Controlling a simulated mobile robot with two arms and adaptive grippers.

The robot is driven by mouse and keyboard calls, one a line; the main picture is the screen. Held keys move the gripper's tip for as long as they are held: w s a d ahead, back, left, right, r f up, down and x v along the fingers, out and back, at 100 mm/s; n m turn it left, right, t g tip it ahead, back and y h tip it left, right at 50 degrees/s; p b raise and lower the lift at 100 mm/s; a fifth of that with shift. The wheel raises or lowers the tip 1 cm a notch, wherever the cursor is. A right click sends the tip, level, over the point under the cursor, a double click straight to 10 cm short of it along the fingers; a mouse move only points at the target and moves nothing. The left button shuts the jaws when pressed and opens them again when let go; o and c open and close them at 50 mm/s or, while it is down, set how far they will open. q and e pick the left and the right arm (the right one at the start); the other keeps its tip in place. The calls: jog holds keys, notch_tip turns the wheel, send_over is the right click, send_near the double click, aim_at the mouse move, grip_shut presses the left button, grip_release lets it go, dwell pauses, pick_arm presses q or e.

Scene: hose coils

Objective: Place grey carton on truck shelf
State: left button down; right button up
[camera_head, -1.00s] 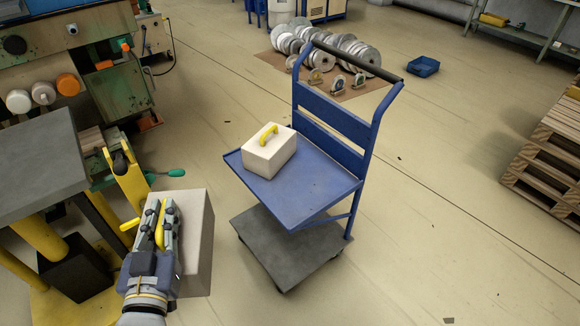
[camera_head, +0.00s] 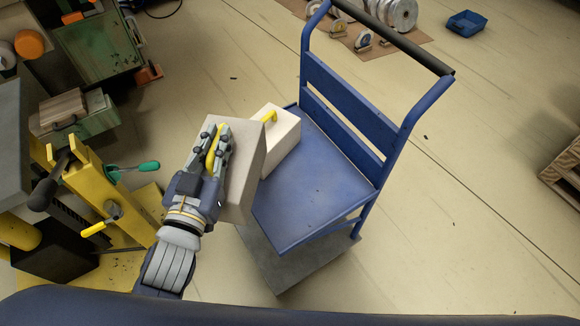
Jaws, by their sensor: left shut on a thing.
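My left gripper (camera_head: 214,150) is shut on the yellow handle of the grey carton (camera_head: 246,172). The carton hangs below the gripper, tilted in the picture, at the left edge of the truck shelf (camera_head: 310,190). I cannot tell how high it is above the shelf. The shelf is the blue upper deck of a hand truck with a blue back frame and a dark push bar. A cream carton (camera_head: 283,137) with a yellow handle stands at the shelf's far left corner, partly hidden behind the grey carton. My right gripper is not in view.
A yellow stand (camera_head: 97,190) with a green-handled lever is on the left, beside a grey table. The truck's dark lower deck (camera_head: 290,265) shows below the shelf. The shelf's near right part is clear. A blue bin (camera_head: 467,23) and a pallet (camera_head: 565,170) are further off.

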aim_at(242, 167)
pick_arm(q)
jog(key=d+f+h+b, duration=0.1)
jog(key=f, duration=0.1)
jog(key=d+f+m+h+b, duration=0.1)
jog(key=f+b, duration=0.1)
jog(key=s+d+f+m+h+b, duration=0.1)
jog(key=d+f+b, duration=0.1)
jog(key=s+d+f+m+g+h+b, duration=0.2)
jog(key=s+d+f+m+h+b, duration=0.15)
jog(key=f+b, duration=0.4)
jog(key=w+d+f, duration=0.2)
jog(key=w+d, duration=0.2)
jog(key=w, duration=0.2)
jog(key=w+d+f, duration=0.3)
jog(key=w+d, duration=0.1)
jog(key=w, duration=0.3)
jog(key=shift+w+f+n+g+b, duration=0.15)
jog(key=shift+w+n+g+b, duration=0.05)
jog(key=shift+n+g+b, duration=0.15)
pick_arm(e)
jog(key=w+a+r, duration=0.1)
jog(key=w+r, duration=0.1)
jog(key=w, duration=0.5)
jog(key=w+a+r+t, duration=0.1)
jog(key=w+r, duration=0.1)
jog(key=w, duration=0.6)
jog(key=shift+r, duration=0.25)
